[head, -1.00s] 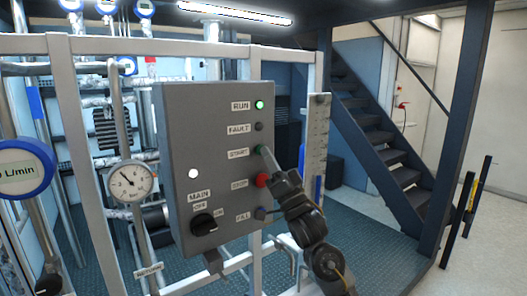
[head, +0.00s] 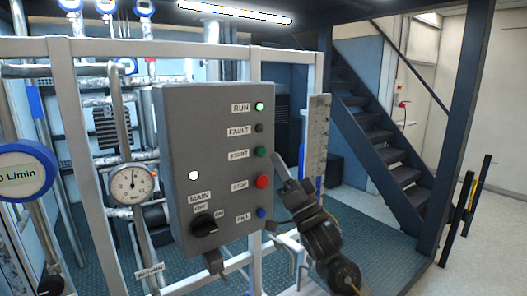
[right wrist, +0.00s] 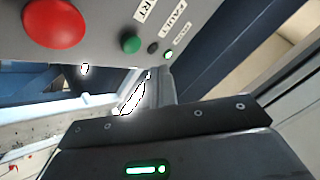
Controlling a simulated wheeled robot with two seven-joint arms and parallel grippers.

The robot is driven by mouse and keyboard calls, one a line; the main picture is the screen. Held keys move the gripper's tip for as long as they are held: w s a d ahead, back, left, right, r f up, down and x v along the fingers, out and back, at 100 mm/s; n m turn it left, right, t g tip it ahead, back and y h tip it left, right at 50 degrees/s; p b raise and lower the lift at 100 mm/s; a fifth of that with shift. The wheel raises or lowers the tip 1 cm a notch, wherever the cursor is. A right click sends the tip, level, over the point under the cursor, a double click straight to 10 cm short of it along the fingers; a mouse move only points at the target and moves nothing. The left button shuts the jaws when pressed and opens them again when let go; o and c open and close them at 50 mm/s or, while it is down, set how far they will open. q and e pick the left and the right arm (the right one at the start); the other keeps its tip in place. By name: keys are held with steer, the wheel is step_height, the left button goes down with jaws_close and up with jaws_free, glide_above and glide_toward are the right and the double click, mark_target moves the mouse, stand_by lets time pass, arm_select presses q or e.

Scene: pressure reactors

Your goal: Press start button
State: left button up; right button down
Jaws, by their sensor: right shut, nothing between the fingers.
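The grey control box (head: 205,130) stands at the centre of the head view. Its green START button (head: 260,152) is fully visible, and it also shows in the right wrist view (right wrist: 131,44). My right gripper (head: 277,160) is shut and empty, its tip just right of the START button with a visible gap. The RUN lamp (head: 259,106) above glows green. The dark FAULT lamp (head: 258,128) sits between them. The red STOP button (head: 261,182) is below START and looms large in the right wrist view (right wrist: 54,22). My left gripper is out of view.
A blue FILL button (head: 261,213) and the black MAIN knob (head: 204,225) are lower on the box. A pressure gauge (head: 132,184) is to its left. A white frame post and ruler-like scale (head: 317,135) stand close behind my right gripper. Stairs (head: 380,140) rise behind.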

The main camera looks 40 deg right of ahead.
steer(key=shift+s, duration=1.15)
